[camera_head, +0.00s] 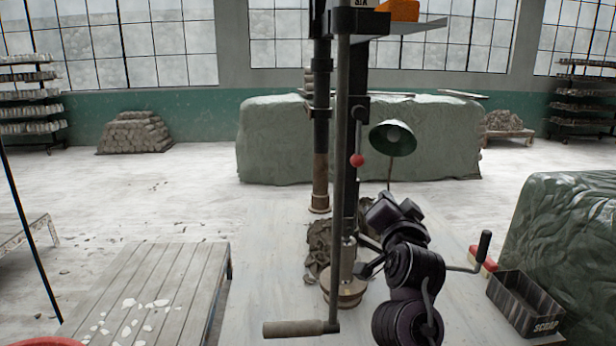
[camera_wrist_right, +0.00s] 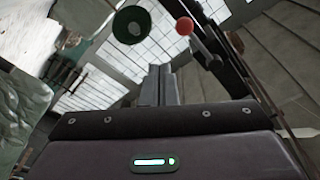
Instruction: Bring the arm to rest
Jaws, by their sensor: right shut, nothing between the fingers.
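My right arm (camera_head: 408,265) rises from the bottom, right of centre in the head view, and bends toward the upright machine (camera_head: 343,150). In the right wrist view, my right gripper (camera_wrist_right: 160,75) has its two fingers together, with nothing between them. In the head view its fingertips are hard to make out against the dark arm and machine. Grey-brown clay trimmings (camera_head: 319,243) lie in a heap at the machine's foot, left of the arm. My left gripper is not in view.
A red knob (camera_head: 357,160) and a green lamp (camera_head: 392,138) are above the arm; a crank handle (camera_head: 484,245) is to its right. A box marked SCRAP (camera_head: 524,302) stands at right. A slatted table (camera_head: 160,290) with white chips is at left. Open floor lies behind.

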